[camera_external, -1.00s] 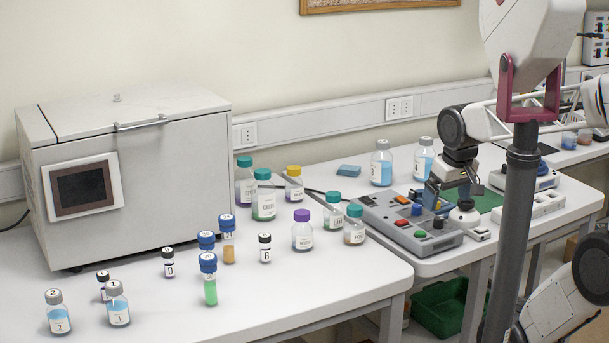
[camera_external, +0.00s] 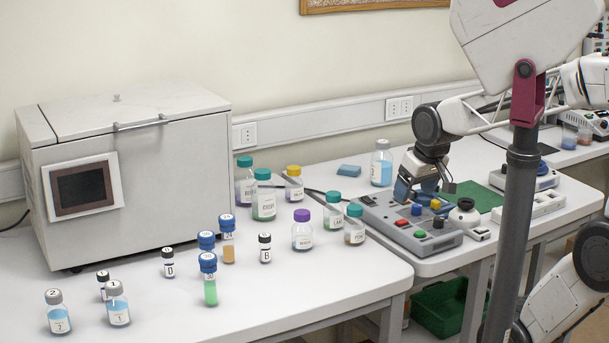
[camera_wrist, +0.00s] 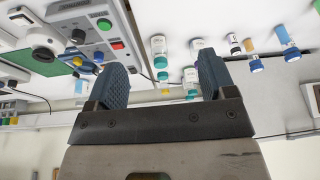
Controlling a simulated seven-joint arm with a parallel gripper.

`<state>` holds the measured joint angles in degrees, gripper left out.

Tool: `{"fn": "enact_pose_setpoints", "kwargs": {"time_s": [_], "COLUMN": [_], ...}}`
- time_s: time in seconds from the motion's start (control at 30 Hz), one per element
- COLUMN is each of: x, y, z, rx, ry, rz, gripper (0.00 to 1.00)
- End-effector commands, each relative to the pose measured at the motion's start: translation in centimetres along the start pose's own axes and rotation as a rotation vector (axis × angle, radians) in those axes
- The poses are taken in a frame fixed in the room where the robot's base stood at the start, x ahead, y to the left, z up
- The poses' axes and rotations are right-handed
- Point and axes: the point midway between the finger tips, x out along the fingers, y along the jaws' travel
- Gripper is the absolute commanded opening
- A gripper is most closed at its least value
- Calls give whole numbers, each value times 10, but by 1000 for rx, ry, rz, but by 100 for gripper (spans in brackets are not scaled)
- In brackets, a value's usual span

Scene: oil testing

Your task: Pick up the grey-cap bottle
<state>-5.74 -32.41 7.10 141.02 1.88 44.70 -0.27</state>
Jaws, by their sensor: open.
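Several grey-cap bottles with blue liquid are in view. One (camera_external: 381,163) stands upright at the back of the right bench, left of my arm. Two more, bottle 2 (camera_external: 58,312) and bottle 1 (camera_external: 117,304), stand at the front left of the left bench. My gripper (camera_external: 425,192) is open and empty, pointing down over the grey control box. It is apart from all of these bottles, to the right of and in front of the back one. In the wrist view my gripper (camera_wrist: 161,62) shows both blue fingers apart, with nothing held between them.
The control box (camera_external: 375,212) with coloured buttons lies below my gripper. Teal-cap bottles (camera_external: 264,200), a yellow-cap bottle (camera_external: 293,186) and a purple-cap bottle (camera_external: 302,232) stand to its left. Blue-cap tubes (camera_external: 209,280) stand nearer the front. A large white box (camera_external: 170,180) fills the back left.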

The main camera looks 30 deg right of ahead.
Motion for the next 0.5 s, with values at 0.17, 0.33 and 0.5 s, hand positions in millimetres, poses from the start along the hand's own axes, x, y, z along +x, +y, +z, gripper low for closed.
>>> {"fn": "enact_pose_setpoints", "kwargs": {"time_s": [0.17,0.33,0.5], "x": [18,35,52], "y": [-38,-78,-124], "z": [-44,-81,-113], "rx": [-68,-124,-176], "ry": [74,148,219], "rz": [-50,-96,-144], "gripper": [77,77,77]}}
